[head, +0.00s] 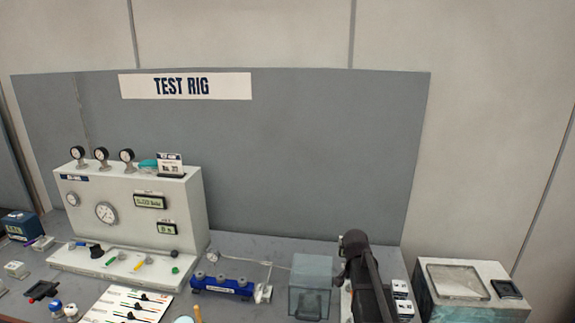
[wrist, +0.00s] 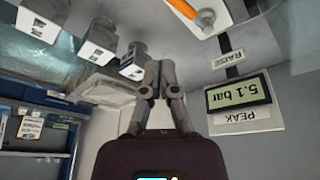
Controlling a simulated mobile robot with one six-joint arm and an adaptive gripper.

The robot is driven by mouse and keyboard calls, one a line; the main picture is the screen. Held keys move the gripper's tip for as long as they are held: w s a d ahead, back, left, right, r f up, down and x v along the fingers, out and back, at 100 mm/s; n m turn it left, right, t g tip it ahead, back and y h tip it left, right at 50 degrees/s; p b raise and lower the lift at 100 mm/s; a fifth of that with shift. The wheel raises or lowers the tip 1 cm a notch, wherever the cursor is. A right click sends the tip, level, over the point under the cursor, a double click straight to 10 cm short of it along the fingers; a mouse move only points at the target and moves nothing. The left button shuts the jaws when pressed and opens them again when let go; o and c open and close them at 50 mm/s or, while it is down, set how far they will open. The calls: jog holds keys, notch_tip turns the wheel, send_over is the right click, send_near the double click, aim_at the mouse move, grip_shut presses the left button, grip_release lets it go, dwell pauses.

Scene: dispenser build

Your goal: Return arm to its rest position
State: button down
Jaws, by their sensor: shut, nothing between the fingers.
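My gripper (wrist: 160,82) shows in the wrist view with its two grey fingers together and nothing between them. It appears clear of the things around it. In the head view a dark part of my arm (head: 366,275) stands at the lower right of the bench, beside a grey translucent box (head: 311,284). The gripper's fingers cannot be made out in the head view.
In the wrist view, an upside-down "5.1 bar" display (wrist: 239,93) and an orange lever (wrist: 183,8) lie right; small labelled blocks (wrist: 98,40) lie upper left. In the head view, the white gauge panel (head: 130,215) stands left and a blue rail (head: 222,286) sits mid-bench.

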jog(key=s+a+f+n+g+y+b, duration=0.1)
jog(key=s+a+f+n+b, duration=0.1)
jog(key=s+a+n, duration=0.3)
jog(key=s+a+f+n+g+y+b, duration=0.1)
jog(key=s+a+n, duration=0.4)
jog(key=s, duration=0.8)
notch_tip(320, 180, down, 2)
jog(key=shift+s+y+b, duration=0.25)
jog(key=shift+y+b, duration=0.15)
jog(key=shift+y, duration=0.1)
jog(key=shift+d, duration=0.1)
jog(key=w+d+r+m+y+p, duration=0.1)
jog(key=w+d+r+m, duration=0.1)
jog(key=w+d+m, duration=0.7)
jog(key=w+d+r+m+y+p, duration=0.1)
jog(key=w+d+m+p, duration=0.1)
jog(key=w+d+m, duration=0.7)
jog(key=shift+w+r+m+y, duration=0.4)
jog(key=shift+w+m, duration=0.2)
jog(key=shift+w, duration=0.25)
jog(key=shift+f, duration=0.2)
